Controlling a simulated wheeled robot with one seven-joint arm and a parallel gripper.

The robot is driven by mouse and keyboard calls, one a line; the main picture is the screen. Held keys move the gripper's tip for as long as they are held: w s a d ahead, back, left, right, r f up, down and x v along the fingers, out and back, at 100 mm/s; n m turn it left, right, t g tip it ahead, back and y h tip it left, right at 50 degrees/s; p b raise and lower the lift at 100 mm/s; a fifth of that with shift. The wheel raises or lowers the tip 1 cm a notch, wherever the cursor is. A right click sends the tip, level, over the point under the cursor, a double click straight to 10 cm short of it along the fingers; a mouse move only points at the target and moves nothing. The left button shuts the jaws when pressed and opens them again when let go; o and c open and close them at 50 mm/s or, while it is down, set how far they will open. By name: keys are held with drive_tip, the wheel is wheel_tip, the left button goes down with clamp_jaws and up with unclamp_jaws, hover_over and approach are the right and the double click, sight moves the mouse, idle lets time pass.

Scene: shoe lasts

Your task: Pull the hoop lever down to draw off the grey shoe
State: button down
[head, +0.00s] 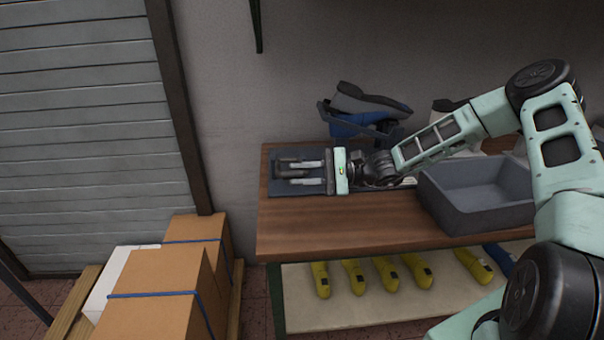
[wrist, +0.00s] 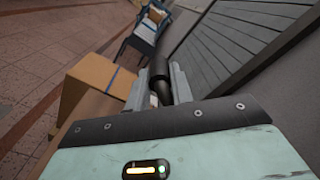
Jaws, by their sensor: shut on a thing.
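The grey shoe (head: 365,98) sits tilted at the back of the bench in the head view, with blue showing beneath it and a dark blue part around its left end. My gripper (head: 292,174) points left, low over a dark plate (head: 283,187) in front of the shoe. Its two pale fingers are shut on a dark round lever grip (head: 294,173). The grip (wrist: 160,85) also shows between the fingers of my gripper (wrist: 158,78) in the wrist view. The rest of the lever and its link to the shoe are largely hidden behind my wrist.
A grey open bin (head: 470,213) stands on the wooden bench (head: 330,228) to the right, close to my forearm. Several yellow lasts (head: 355,278) lie on the shelf below. Strapped cardboard boxes (head: 165,280) stand on a pallet at lower left. The bench's front left is bare.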

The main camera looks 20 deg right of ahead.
drive_tip(key=shift+s+f, duration=0.1)
drive_tip(key=shift+f, duration=0.3)
drive_tip(key=c, duration=1.5)
unclamp_jaws()
drive_tip(key=shift+o, duration=1.3)
drive_tip(key=shift+r, duration=0.1)
drive_tip(key=b+v, duration=0.3)
drive_tip(key=v, duration=1.4)
drive_tip(key=shift+d, duration=0.2)
